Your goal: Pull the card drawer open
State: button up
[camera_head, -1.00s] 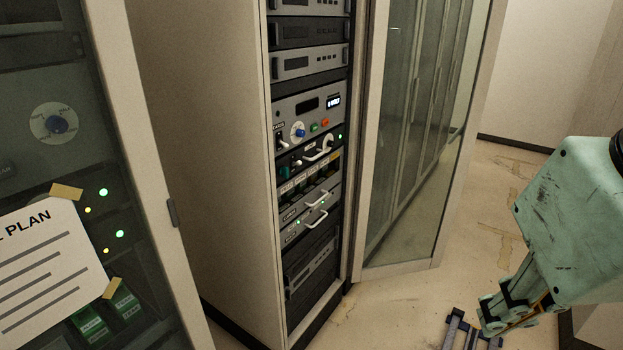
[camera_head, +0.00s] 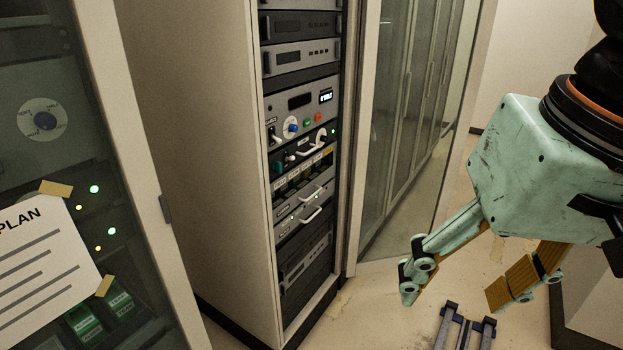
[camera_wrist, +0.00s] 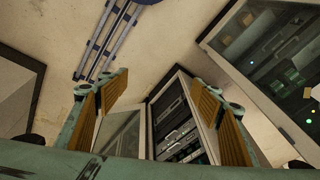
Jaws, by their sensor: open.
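The open equipment rack (camera_head: 300,160) stands at centre in the head view. Two flat grey drawers with white bow handles sit low in it, an upper one (camera_head: 314,194) and a lower one (camera_head: 311,214). Another white handle (camera_head: 313,148) shows above, beside a round dial. The labels are too small to read, so I cannot tell which is the card drawer. All three fronts look closed. My gripper (camera_head: 452,295) is open and empty, to the right of the rack and apart from it. The wrist view shows the rack (camera_wrist: 178,125) between my open fingers (camera_wrist: 160,88).
The rack's glass door (camera_head: 405,130) stands open on its right side. A nearer cabinet (camera_head: 60,130) with a taped paper sheet (camera_head: 45,255) fills the left. A dark blue frame (camera_head: 465,325) is low on the floor. The floor before the rack is otherwise clear.

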jog(key=o, duration=0.8)
jog(key=w+a, duration=0.2)
jog(key=w+a+m+g+y, duration=0.1)
jog(key=w, duration=0.2)
jog(key=w+a+m+y, duration=0.1)
jog(key=w+a, duration=0.1)
jog(key=shift+w+a+f+g, duration=0.15)
jog(key=shift+a+f+g, duration=0.2)
jog(key=shift+f+g, duration=0.05)
jog(key=shift+o, duration=0.2)
jog(key=w+a+f+m+g+y+b, duration=0.1)
jog(key=w+a+f+m+y, duration=0.3)
jog(key=w, duration=0.7)
jog(key=w+a+m+y, duration=0.25)
jog(key=w+a, duration=0.25)
jog(key=w, duration=0.6)
jog(key=w+f+m+t+y+b, duration=0.1)
jog(key=w+f+m+y, duration=0.2)
jog(key=w, duration=0.6)
jog(key=w+f+m+t+y, duration=0.1)
jog(key=w+f+m, duration=0.2)
jog(key=w+f, duration=0.5)
jog(key=m+t+y+b, duration=0.1)
jog(key=m+t+y, duration=0.1)
jog(key=m+t, duration=0.65)
send_near(314, 194)
jog(key=v, duration=0.4)
jog(key=shift+w+r+m+g+h, duration=0.25)
jog(key=shift+w+m+g, duration=0.1)
jog(key=shift+m, duration=0.05)
